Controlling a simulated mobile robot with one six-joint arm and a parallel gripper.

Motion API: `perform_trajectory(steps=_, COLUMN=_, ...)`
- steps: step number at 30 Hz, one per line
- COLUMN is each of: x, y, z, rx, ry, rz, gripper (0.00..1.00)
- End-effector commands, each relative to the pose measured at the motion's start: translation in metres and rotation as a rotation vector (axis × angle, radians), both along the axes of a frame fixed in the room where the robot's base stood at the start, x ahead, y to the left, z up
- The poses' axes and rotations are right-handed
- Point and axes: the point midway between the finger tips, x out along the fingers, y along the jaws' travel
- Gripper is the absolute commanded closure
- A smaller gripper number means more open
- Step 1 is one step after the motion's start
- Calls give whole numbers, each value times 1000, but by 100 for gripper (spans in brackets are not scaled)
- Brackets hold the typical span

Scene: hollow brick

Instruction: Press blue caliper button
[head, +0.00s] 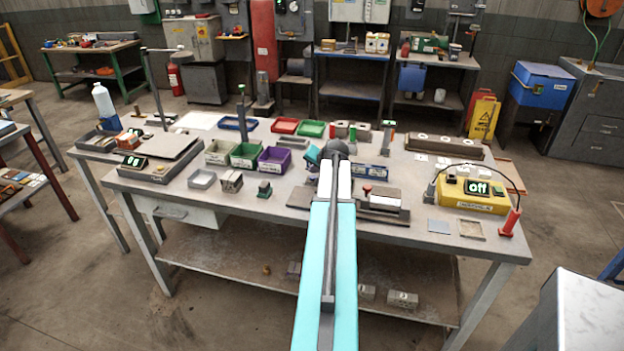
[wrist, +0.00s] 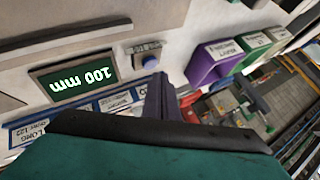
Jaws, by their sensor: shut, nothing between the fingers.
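My gripper (wrist: 161,82) is shut and empty. Its tips lie just below the button in the picture, very close to it; I cannot tell whether they touch it. In the head view my arm reaches over the middle of the bench. It hides the gripper tips, and I cannot make out the caliper or its button there.
A purple bin (head: 273,160) and a green bin (head: 245,155) stand left of my arm.

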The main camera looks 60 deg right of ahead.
Motion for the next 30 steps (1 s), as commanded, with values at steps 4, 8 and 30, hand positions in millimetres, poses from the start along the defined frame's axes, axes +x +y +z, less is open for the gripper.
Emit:
perform_trajectory(steps=4, x=0, y=0, z=0, rx=0, ry=0, rz=0, gripper=100)
perform_trajectory(steps=8, x=0, y=0, z=2, rx=0, ry=0, rz=0, gripper=100)
perform_trajectory(steps=30, x=0, y=0, z=48, rx=0, ry=0, rz=0, gripper=100)
